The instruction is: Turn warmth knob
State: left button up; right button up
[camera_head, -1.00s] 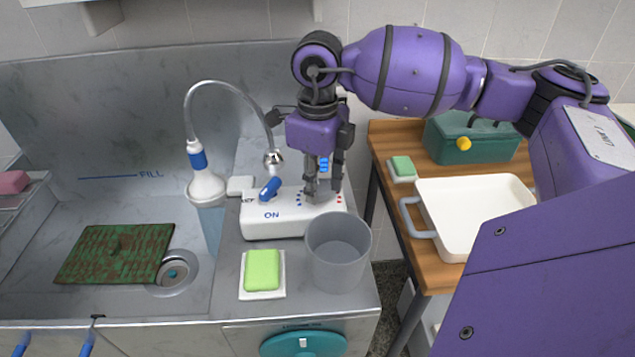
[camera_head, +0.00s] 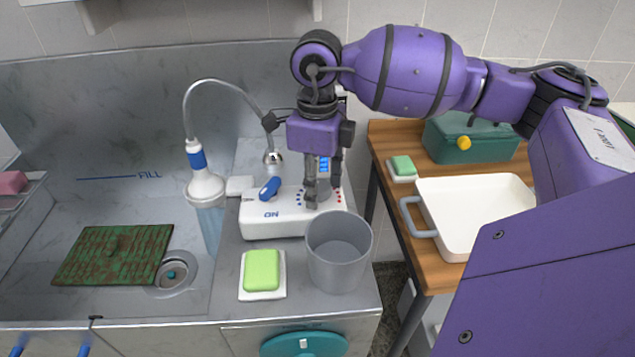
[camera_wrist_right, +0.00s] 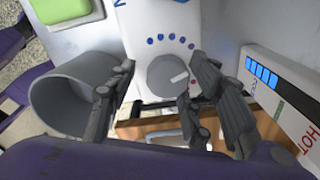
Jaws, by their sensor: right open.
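The warmth knob (camera_wrist_right: 168,75) is a round grey dial with a white pointer mark, seen in the right wrist view on a white control box (camera_head: 262,222). Blue dots arc around it; red dots show at the dial's right in the head view. My right gripper (camera_head: 323,190) points down over the knob, largely hiding it in the head view. In the wrist view its open fingers (camera_wrist_right: 164,68) lie on either side of the knob. I cannot tell whether they touch it. My left gripper is not in view.
A blue ON lever (camera_head: 269,188) sits on the box beside the gripper. A grey cup (camera_head: 338,262) stands close in front. An upright gauge (camera_wrist_right: 270,95) with blue bars and the word HOT stands behind. A green sponge (camera_head: 262,270) lies front left.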

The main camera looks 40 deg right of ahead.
jog(key=shift+d, duration=0.1)
jog(key=shift+r, duration=0.15)
notch_tip(320, 180, up, 12)
dwell(0.3)
jog(key=shift+f, duration=0.2)
dwell(0.3)
